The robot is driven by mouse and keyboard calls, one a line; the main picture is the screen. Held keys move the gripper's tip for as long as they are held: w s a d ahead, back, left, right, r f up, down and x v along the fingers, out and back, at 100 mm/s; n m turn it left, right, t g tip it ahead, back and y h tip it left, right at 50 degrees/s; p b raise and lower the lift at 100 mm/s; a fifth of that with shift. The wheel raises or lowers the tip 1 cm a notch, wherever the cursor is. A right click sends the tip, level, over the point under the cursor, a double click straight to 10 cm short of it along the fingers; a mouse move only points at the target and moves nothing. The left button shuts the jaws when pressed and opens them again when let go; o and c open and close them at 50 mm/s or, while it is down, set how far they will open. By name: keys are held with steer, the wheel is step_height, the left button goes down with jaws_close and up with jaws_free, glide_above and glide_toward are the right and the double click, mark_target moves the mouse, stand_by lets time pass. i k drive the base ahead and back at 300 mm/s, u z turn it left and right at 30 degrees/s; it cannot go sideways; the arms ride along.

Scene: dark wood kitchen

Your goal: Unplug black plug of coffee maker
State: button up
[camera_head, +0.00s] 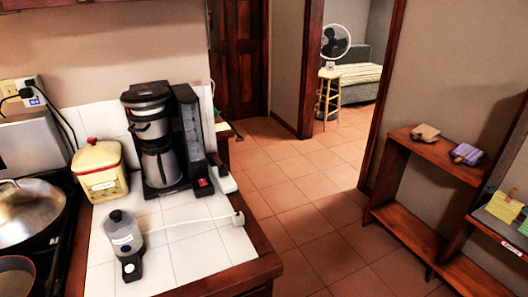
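The coffee maker (186,121), black and silver with a metal carafe (161,166), stands on the white-tiled counter. At the far left, a black plug (27,93) sits in a white socket unit on the wall. A second black plug (9,98) is at the beige outlet plate beside it. Dark cords run down from there behind the red-lidded container. I cannot trace which cord reaches the coffee maker. My gripper is not in view.
A red-lidded container (100,172) and a wok (28,208) are at left. Tiled floor (300,215) is clear right of the counter. Wooden shelves (435,152) stand at right.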

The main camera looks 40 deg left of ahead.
mark_target(223, 169)
steer(key=u, duration=0.2)
steer(key=i, duration=1.9)
steer(key=u, duration=1.05)
steer(key=i, duration=1.15)
steer(key=u, duration=1.65)
steer(key=i, duration=0.6)
steer(key=u, duration=0.45)
